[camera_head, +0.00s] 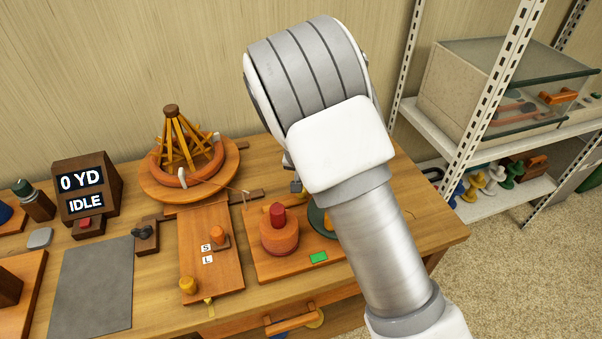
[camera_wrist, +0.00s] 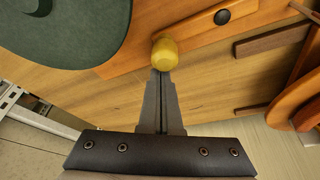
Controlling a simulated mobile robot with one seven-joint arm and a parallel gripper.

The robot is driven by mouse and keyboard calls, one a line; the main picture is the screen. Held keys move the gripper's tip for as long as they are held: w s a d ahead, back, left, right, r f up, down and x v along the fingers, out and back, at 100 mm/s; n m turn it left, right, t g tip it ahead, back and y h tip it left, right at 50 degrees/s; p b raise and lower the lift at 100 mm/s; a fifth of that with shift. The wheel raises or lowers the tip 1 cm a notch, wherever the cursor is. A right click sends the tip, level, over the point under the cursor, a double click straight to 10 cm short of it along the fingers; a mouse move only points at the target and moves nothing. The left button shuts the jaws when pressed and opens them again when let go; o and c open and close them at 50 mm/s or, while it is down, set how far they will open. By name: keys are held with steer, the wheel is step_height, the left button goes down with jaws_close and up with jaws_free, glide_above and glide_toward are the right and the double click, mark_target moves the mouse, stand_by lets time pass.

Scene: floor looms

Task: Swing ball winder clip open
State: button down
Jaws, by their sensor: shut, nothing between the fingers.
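The ball winder's wooden base (camera_head: 262,268) stands on the bench, with an orange cylinder topped by a red knob (camera_head: 278,236) and a dark green disc (camera_head: 318,218) partly behind my arm. In the wrist view, the green disc (camera_wrist: 60,35) fills the upper left. A wooden bar (camera_wrist: 195,40) with a dark oval fitting and a round yellow knob (camera_wrist: 165,53) at its lower end looks like the clip; I cannot tell if it is open. My gripper (camera_wrist: 162,74) is shut and empty, its tips right at the yellow knob; contact is unclear. My arm hides most of this in the head view.
A wooden swift (camera_head: 185,165) stands at the back of the bench. Left are a counter box reading 0 YD, IDLE (camera_head: 88,185) and a grey mat (camera_head: 90,285). A board with S and L labels (camera_head: 205,265) lies between. A white metal shelf (camera_head: 480,205) stands right.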

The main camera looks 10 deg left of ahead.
steer(key=shift+s+d, duration=0.15)
steer(key=shift+s, duration=0.05)
stand_by(0.5)
steer(key=shift+w+a, duration=0.35)
steer(key=shift+a, duration=0.35)
steer(key=shift+s+r, duration=0.1)
steer(key=shift+r, duration=0.3)
steer(key=d+p+v, duration=0.1)
steer(key=p+v, duration=0.2)
steer(key=v, duration=1.4)
steer(key=s+d+r+y+p, duration=0.1)
steer(key=s+d+r+y, duration=0.1)
steer(key=s+d+r, duration=1.35)
steer(key=s+d+n+t+h, duration=0.1)
steer(key=s+d, duration=0.5)
steer(key=s, duration=0.2)
steer(key=shift+d+f+t+h+p, duration=0.3)
steer(key=shift+f+t+p, duration=0.1)
steer(key=shift+f, duration=0.1)
steer(key=shift+s, duration=0.1)
